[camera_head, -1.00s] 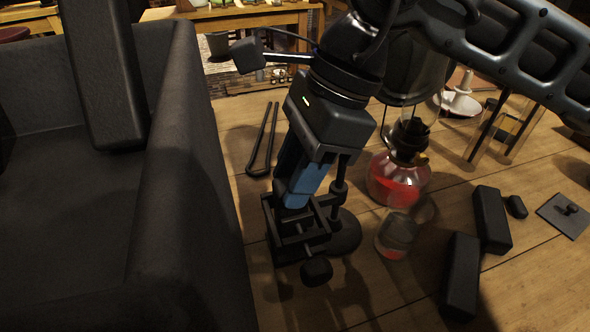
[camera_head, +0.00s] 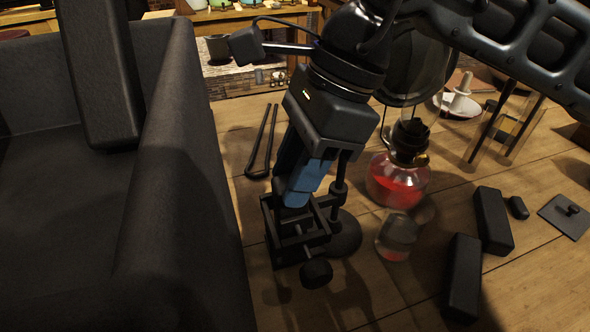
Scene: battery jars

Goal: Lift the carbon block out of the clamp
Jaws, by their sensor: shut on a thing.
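The black clamp (camera_head: 298,243), an open square frame with a screw knob, stands on the wooden table beside a round black base and a short post. My gripper (camera_head: 296,196) reaches down into the top of the clamp from above, tilted, with its blue fingers inside or just over the frame. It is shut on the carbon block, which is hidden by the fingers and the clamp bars. I cannot tell whether the block is still seated in the clamp or partly raised.
A large dark open box (camera_head: 180,220) fills the left, with a tall dark block (camera_head: 100,80) standing in it. A flask of red liquid (camera_head: 398,183), a small glass jar (camera_head: 396,237) and two dark blocks (camera_head: 492,220) (camera_head: 462,277) are right of the clamp. A black U-shaped rod (camera_head: 262,145) lies behind.

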